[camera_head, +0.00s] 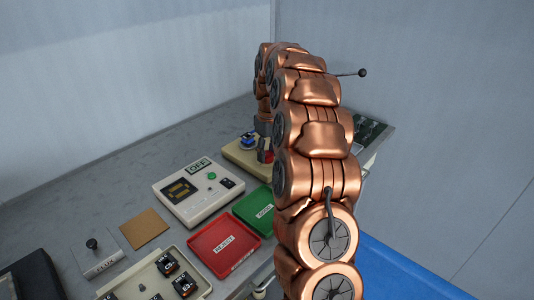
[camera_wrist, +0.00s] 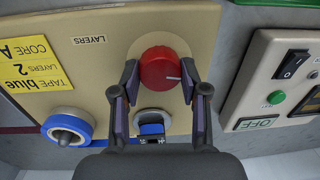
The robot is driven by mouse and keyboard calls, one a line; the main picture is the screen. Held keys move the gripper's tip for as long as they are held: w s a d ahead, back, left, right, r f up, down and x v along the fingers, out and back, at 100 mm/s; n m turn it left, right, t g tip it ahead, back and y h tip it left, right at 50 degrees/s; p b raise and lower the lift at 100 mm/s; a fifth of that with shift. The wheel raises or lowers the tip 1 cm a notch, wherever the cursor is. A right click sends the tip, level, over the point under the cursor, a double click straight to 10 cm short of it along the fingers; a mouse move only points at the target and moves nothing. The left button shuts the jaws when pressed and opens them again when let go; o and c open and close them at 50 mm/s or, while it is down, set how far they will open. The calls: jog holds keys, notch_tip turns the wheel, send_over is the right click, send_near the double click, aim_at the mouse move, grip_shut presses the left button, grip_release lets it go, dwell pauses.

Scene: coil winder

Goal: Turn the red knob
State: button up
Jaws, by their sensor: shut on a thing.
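The red knob (camera_wrist: 160,69) is round with a pale pointer line and sits on a beige panel (camera_wrist: 30,20) marked LAYERS. In the wrist view the pointer line points to the right. My gripper (camera_wrist: 160,80) has one finger on each side of the knob, shut on it. In the head view my arm comes down over the beige panel (camera_head: 240,158), and the red knob (camera_head: 265,155) shows only in part beside the arm, with the gripper largely hidden.
A blue-ringed toggle (camera_wrist: 66,127) and a blue part (camera_wrist: 152,128) are on the panel. A grey box marked OFF (camera_head: 199,190) stands beside it. A red REJECT tray (camera_head: 224,245), a green tray (camera_head: 256,211) and a brown pad (camera_head: 144,228) lie nearby.

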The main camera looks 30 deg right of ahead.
aim_at(268, 153)
jog(key=shift+n, duration=1)
jog(key=o, duration=1.1)
jog(key=shift+o, duration=0.2)
notch_tip(268, 153, up, 12)
jog(key=shift+w+d, duration=0.15)
jog(key=shift+d, duration=0.15)
